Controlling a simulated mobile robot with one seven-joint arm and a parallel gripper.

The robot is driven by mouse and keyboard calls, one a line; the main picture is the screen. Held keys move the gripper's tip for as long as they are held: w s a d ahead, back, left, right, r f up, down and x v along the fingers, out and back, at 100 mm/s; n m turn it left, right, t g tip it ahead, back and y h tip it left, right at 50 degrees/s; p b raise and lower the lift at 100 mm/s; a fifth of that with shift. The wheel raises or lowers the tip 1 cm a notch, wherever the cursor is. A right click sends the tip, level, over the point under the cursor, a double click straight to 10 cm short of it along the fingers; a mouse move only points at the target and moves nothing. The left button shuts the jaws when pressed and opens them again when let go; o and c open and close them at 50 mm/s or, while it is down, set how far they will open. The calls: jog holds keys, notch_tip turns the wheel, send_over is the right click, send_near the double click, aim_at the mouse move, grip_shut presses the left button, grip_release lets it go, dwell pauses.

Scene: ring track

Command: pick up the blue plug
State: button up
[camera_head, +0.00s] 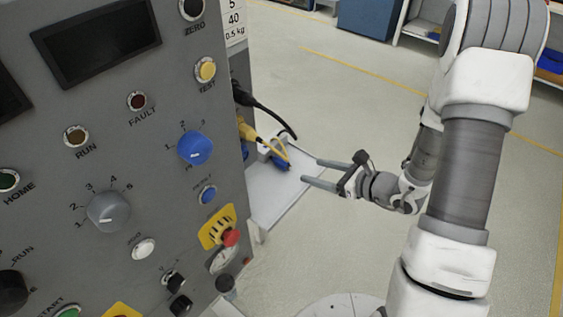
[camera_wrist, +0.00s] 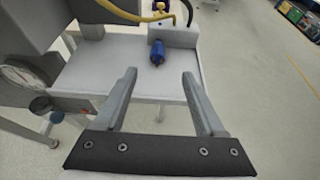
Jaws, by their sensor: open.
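The blue plug (camera_wrist: 157,53) lies on a light grey shelf (camera_wrist: 110,73) in the wrist view, beyond my fingertips and roughly between their lines. In the head view the blue plug (camera_head: 280,162) is small, on the shelf (camera_head: 268,196) beside the control panel, partly crossed by a yellow cable. My gripper (camera_head: 311,171) is open and empty, its fingers pointing left toward the plug with a gap between. In the wrist view my gripper (camera_wrist: 160,75) shows both fingers spread apart, and the plug is not between them.
A grey control panel (camera_head: 120,190) with knobs and buttons fills the left of the head view. Black cable (camera_head: 262,108) and yellow cable (camera_head: 262,140) hang at its side above the shelf. Open floor (camera_head: 340,100) lies to the right. A gauge (camera_wrist: 22,76) is at left in the wrist view.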

aim_at(286, 162)
jog(key=x, duration=0.5)
jog(key=shift+w+a+f, duration=0.1)
jog(key=shift+a, duration=0.1)
jog(key=shift+r+x, duration=0.1)
jog(key=shift+x, duration=1.3)
jog(key=shift+r+x, duration=0.15)
jog(key=shift+x, duration=1.2)
jog(key=shift+a, duration=0.2)
grip_shut()
